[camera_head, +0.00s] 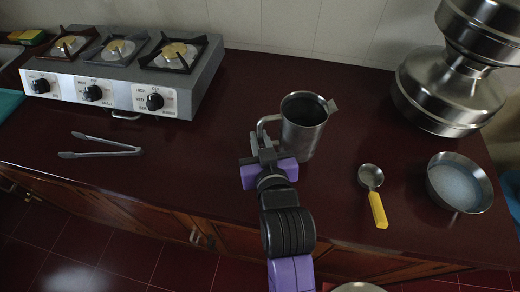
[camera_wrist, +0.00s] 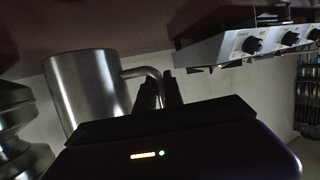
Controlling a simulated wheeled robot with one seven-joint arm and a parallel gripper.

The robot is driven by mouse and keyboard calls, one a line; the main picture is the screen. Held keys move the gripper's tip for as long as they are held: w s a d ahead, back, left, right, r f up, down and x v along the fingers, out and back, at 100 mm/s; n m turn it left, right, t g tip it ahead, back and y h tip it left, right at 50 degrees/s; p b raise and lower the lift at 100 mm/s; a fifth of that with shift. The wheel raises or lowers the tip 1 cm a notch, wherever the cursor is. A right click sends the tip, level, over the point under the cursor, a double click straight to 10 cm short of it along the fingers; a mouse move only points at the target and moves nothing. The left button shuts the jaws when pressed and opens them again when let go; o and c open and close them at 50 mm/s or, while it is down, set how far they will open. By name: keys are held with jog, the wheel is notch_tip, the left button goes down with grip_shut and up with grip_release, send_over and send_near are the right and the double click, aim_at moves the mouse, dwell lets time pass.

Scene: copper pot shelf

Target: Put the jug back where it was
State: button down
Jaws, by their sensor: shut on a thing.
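The jug (camera_head: 303,128) is a metal cylinder with a spout at its right rim and a handle on its left. It is upright at the middle of the dark red counter (camera_head: 225,150). My gripper (camera_head: 264,146) is at its left side, shut on the handle. In the wrist view the jug (camera_wrist: 85,88) shows upside down, with its handle (camera_wrist: 150,76) between the fingers (camera_wrist: 168,90). I cannot tell whether the jug's base touches the counter.
A gas stove (camera_head: 130,75) stands at the back left, with tongs (camera_head: 100,146) in front of it. A yellow-handled ladle (camera_head: 373,192), a metal bowl (camera_head: 458,182) and a large stacked metal vessel (camera_head: 450,92) are to the right. Counter between stove and jug is clear.

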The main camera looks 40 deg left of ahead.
jog(key=shift+f, duration=2.2)
jog(key=shift+f, duration=0.15)
jog(key=c, duration=1.5)
grip_release()
jog(key=shift+f, duration=0.1)
jog(key=shift+o, duration=0.2)
jog(key=shift+s+d, duration=0.1)
jog(key=shift+d, duration=0.05)
jog(key=b+v, duration=0.1)
jog(key=v, duration=1)
jog(key=shift+s+d+r, duration=0.25)
jog(key=shift+r, duration=0.05)
